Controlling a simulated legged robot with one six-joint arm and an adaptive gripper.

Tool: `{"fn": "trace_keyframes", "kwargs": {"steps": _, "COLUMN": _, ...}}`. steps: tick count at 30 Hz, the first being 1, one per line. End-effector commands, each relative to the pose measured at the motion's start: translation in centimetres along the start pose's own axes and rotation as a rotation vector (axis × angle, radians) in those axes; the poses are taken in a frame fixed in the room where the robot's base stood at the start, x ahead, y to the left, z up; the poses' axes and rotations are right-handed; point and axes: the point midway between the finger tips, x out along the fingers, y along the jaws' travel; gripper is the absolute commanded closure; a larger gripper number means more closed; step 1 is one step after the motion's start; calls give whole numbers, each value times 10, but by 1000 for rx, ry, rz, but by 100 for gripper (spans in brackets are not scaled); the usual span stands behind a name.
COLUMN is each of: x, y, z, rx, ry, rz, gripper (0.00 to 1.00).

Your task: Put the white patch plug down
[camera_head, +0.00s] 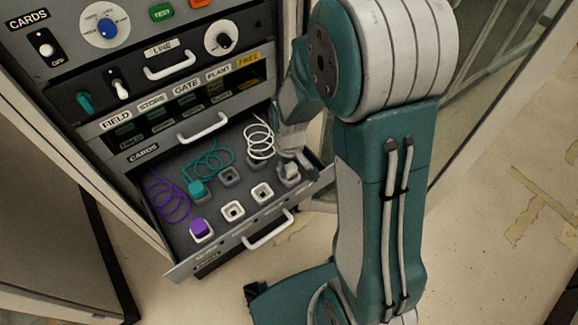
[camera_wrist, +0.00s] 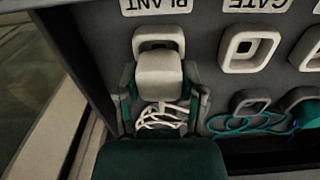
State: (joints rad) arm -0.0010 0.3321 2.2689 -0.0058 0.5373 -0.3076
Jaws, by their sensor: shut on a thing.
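The white patch plug (camera_wrist: 160,76) is a pale block between the two fingers of my gripper (camera_wrist: 161,88) in the wrist view. It covers the lower part of the pale socket (camera_wrist: 158,41) by the PLANT label; I cannot tell whether it is seated or held just above. Its coiled white cord (camera_wrist: 163,117) shows behind it between the fingers. In the head view my gripper (camera_head: 289,168) is at the right end of the open drawer (camera_head: 185,268), with the white cord (camera_head: 260,138) to its left.
A purple plug (camera_head: 200,229) and a teal plug (camera_head: 196,190) sit in the drawer with coiled cords. Two empty white sockets (camera_head: 233,210) lie between the purple plug and my gripper. The cabinet panel with drawer handles (camera_head: 203,127) rises behind. The drawer's side wall is close by my gripper.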

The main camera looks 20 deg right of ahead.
Motion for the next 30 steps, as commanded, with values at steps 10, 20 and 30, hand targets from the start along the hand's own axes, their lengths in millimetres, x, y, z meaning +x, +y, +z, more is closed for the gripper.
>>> {"fn": "trace_keyframes", "kwargs": {"steps": 10, "x": 1, "y": 1, "z": 0, "rx": 0, "ry": 0, "rz": -2, "gripper": 15}}
{"fn": "trace_keyframes", "kwargs": {"steps": 20, "x": -9, "y": 0, "z": -1, "rx": 0, "ry": 3, "rz": 0, "gripper": 15}}
{"fn": "trace_keyframes", "kwargs": {"steps": 30, "x": -77, "y": 0, "z": -1, "rx": 0, "ry": 6, "rz": 1, "gripper": 15}}
